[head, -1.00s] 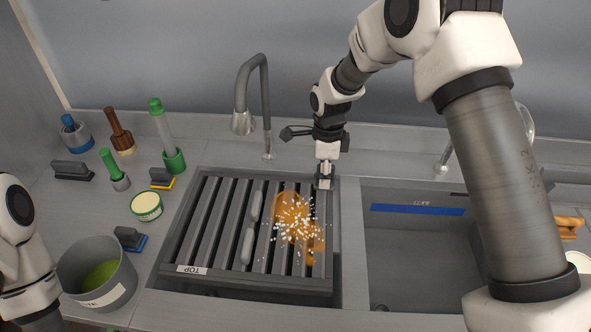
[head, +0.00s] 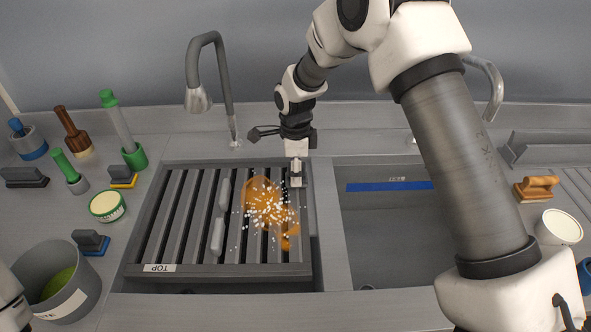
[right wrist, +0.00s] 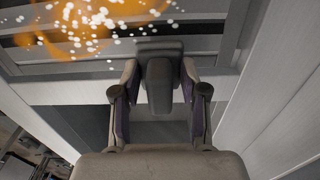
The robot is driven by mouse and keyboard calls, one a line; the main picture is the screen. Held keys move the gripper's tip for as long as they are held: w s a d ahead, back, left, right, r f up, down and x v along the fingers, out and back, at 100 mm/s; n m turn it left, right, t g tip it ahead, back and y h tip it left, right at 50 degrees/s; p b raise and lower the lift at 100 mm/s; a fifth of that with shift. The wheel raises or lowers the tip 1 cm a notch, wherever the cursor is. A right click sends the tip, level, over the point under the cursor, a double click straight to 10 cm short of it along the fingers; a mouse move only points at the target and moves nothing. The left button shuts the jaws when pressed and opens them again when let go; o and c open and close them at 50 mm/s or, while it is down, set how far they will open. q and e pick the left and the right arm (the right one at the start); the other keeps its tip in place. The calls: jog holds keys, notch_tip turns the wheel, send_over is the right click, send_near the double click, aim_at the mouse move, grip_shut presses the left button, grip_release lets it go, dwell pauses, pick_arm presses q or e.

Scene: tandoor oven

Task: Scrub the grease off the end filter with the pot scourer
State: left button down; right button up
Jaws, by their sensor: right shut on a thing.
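The slatted grey filter (head: 180,268), labelled TOP, lies over the left sink. An orange grease patch (head: 258,190) with white specks covers its right part; it also shows in the right wrist view (right wrist: 118,8). My right gripper (head: 296,176) is at the filter's far right corner. In the right wrist view my right gripper (right wrist: 160,85) is shut on the dark grey handle of a block-shaped tool, which looks like the pot scourer (right wrist: 160,50). Its underside is hidden, so I cannot tell whether it touches the filter. My left gripper is out of view.
A tap (head: 222,90) stands behind the filter. The right basin (head: 390,235) is empty in its visible part. Brushes, a tub (head: 108,205) and a grey pot (head: 75,298) crowd the left counter. A wooden-handled brush (head: 537,187) and a white-topped tub (head: 560,228) stand right.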

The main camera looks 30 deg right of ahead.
jog(key=shift+a+f+b, duration=0.1)
jog(key=shift+f+b, duration=0.25)
jog(key=shift+f, duration=0.65)
dwell(0.4)
